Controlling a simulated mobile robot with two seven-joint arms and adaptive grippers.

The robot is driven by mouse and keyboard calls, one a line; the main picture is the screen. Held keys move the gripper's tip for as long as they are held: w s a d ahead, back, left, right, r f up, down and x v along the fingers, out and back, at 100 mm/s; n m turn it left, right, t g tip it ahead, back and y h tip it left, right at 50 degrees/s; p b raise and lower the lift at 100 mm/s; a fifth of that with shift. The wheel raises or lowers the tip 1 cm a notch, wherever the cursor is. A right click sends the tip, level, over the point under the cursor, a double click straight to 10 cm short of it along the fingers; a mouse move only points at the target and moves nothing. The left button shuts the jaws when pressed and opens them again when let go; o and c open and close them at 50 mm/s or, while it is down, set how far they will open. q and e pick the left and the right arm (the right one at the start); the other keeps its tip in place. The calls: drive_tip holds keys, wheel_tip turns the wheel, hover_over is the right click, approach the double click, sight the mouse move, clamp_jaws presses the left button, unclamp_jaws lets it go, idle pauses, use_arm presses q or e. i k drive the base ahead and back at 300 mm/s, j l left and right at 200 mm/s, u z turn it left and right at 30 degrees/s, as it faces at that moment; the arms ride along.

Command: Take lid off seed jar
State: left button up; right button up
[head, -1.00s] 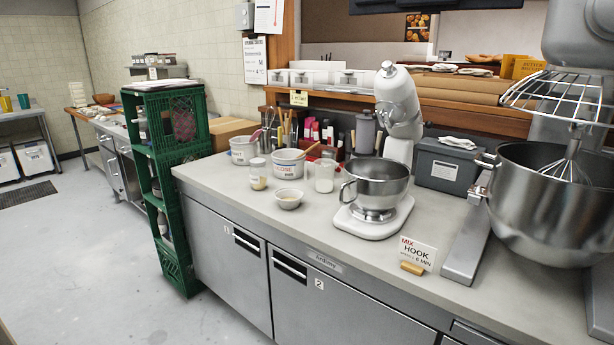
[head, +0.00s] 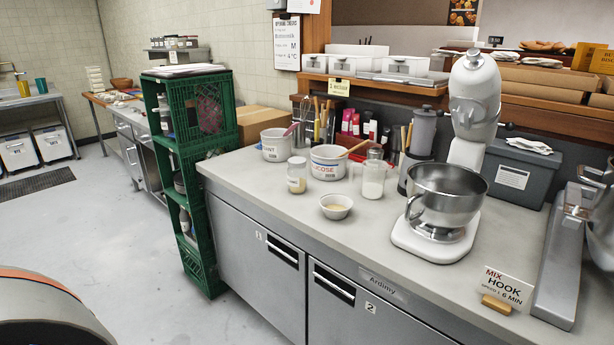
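A small glass jar (head: 297,175) with a pale lid and beige contents stands upright on the steel-fronted counter, left of centre in the head view. It looks like the seed jar, and its lid (head: 297,161) sits on top. A taller glass shaker (head: 374,174) with a grey top and white contents stands to its right. A small white bowl (head: 336,206) with pale contents sits in front of and between them. Neither gripper shows. A rounded piece of my own body fills the bottom left corner.
White tubs (head: 328,162) stand just behind the jar, one with a wooden-handled tool. A stand mixer (head: 441,210) with a steel bowl is to the right, near a MIX HOOK sign (head: 507,287). Green crates (head: 190,180) are stacked left of the counter. The counter front edge is clear.

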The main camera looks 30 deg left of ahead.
sight(297, 178)
drive_tip(key=i+j+z, duration=0.15)
drive_tip(key=j, duration=0.3)
drive_tip(key=i+j+z, duration=0.1)
drive_tip(key=j, duration=0.4)
drive_tip(key=i+j, duration=0.1)
drive_tip(key=j, duration=0.35)
drive_tip(key=i+j, duration=0.1)
drive_tip(key=j, duration=0.4)
drive_tip(key=i+j+z, duration=0.1)
drive_tip(key=j, duration=0.8)
drive_tip(key=i, duration=0.05)
